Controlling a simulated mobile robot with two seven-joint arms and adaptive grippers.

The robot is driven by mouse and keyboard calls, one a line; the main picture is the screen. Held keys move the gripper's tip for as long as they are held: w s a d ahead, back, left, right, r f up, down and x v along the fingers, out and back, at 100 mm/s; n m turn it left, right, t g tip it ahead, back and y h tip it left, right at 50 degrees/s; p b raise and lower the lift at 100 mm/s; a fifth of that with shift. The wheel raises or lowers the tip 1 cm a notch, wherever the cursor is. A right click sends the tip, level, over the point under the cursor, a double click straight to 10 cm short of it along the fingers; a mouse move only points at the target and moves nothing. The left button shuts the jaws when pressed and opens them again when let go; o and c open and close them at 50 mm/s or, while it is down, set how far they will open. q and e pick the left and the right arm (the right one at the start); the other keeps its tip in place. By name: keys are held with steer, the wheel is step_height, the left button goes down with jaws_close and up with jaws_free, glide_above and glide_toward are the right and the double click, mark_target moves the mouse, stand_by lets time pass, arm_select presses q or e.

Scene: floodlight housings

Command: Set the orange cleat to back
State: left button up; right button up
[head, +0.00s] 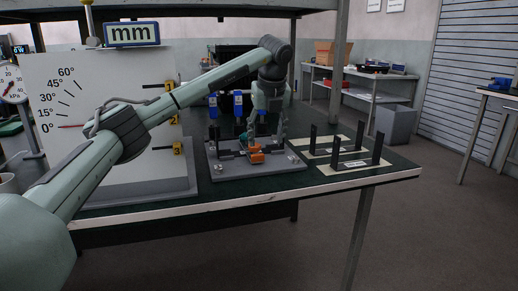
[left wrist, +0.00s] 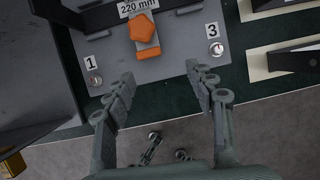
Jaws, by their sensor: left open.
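The orange cleat (head: 257,157) sits near the front middle of a grey base plate (head: 221,174) on the dark table. In the left wrist view the orange part (left wrist: 143,27) shows a five-sided top and a grey strip with an orange end towards me. A "220 mm" label lies just beyond it. My left gripper (head: 264,138) reaches down over the plate, beside the cleat. In the left wrist view the left gripper (left wrist: 160,74) is open, its fingers apart and empty, with the cleat ahead of the gap between them. My right gripper is not in view.
Numbered tags 1 (left wrist: 91,63) and 3 (left wrist: 212,30) with silver screws flank the cleat. Blue-topped uprights (head: 238,104) stand behind it. Black brackets on pale plates (head: 360,165) stand to the right. A large angle-scale board (head: 75,88) stands left.

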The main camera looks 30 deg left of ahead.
mark_target(258, 155)
arm_select(q)
steer(key=shift+y, duration=0.4)
steer(key=x, duration=0.3)
steer(key=a+x, duration=0.1)
steer(key=x, duration=0.3)
steer(key=shift+s+a, duration=0.2)
steer(key=shift+a, duration=0.1)
steer(key=shift+n, duration=0.3)
steer(key=shift+c, duration=0.5)
steer(key=shift+r, duration=0.1)
jaws_close()
